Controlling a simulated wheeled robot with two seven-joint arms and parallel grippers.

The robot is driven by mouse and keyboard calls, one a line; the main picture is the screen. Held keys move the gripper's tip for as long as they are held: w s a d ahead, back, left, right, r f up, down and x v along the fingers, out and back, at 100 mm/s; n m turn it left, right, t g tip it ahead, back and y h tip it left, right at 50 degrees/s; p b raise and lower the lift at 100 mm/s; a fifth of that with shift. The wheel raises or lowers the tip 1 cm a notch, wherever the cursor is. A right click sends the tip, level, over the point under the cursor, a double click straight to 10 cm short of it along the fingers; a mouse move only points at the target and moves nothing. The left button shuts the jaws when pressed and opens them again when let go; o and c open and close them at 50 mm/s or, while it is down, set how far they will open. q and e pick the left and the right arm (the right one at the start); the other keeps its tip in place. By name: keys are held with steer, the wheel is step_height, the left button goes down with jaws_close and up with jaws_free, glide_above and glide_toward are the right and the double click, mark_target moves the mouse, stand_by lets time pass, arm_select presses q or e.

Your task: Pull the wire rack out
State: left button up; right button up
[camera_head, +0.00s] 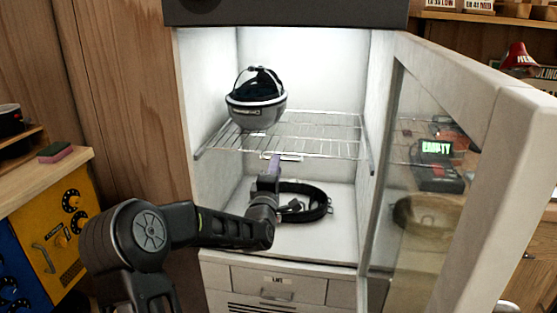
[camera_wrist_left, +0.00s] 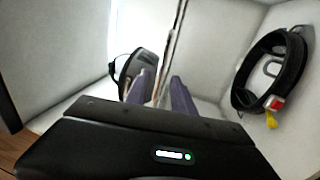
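The wire rack (camera_head: 320,135) sits inside the lit white cabinet, spanning between its side walls. A dark grey helmet (camera_head: 257,100) rests on the left part of the rack; it also shows in the left wrist view (camera_wrist_left: 140,66). My left gripper (camera_head: 276,160) is at the middle of the rack's front edge. In the left wrist view its purple fingers (camera_wrist_left: 162,84) stand apart, one on each side of the rack, which is seen nearly edge-on (camera_wrist_left: 175,38). Whether either finger touches the wire cannot be told. My right gripper is out of view.
A black ring-shaped strap (camera_head: 318,212) lies on the cabinet floor below the rack. The glass-paned door (camera_head: 440,80) stands open on the right. A drawer (camera_head: 280,284) is under the compartment. A wooden counter (camera_head: 45,178) with a yellow unit (camera_head: 52,235) stands at the left.

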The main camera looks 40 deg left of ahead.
arm_select(q)
steer(key=x, duration=0.4)
steer(key=shift+w, duration=0.1)
steer(key=shift+c, duration=0.5)
jaws_close()
stand_by(0.9)
